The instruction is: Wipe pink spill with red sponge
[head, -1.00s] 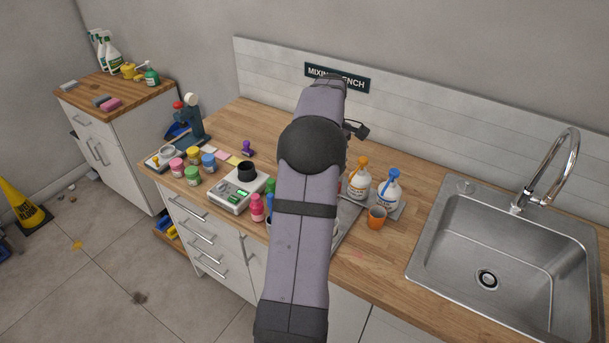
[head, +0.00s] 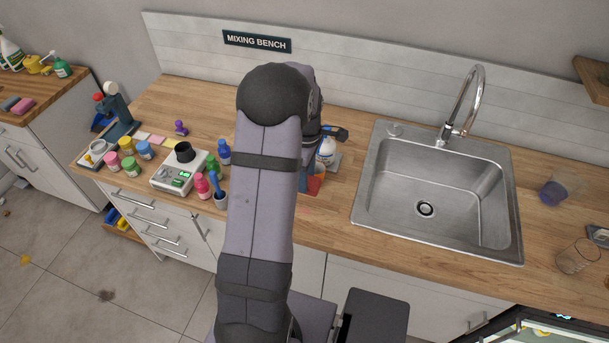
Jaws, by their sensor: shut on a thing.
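My gripper (head: 309,170) is low over the wooden counter, left of the sink, mostly hidden behind my own arm. It is shut on a red thing, which I take for the red sponge (head: 314,186); only its right part shows. Whether the sponge touches the counter is hard to tell. A faint pinkish mark on the counter just in front of it may be the pink spill (head: 306,211). My arm covers the counter to its left.
The steel sink (head: 437,188) is to the right. A scale (head: 179,172), paint jars and pink bottle (head: 202,187) crowd the left.

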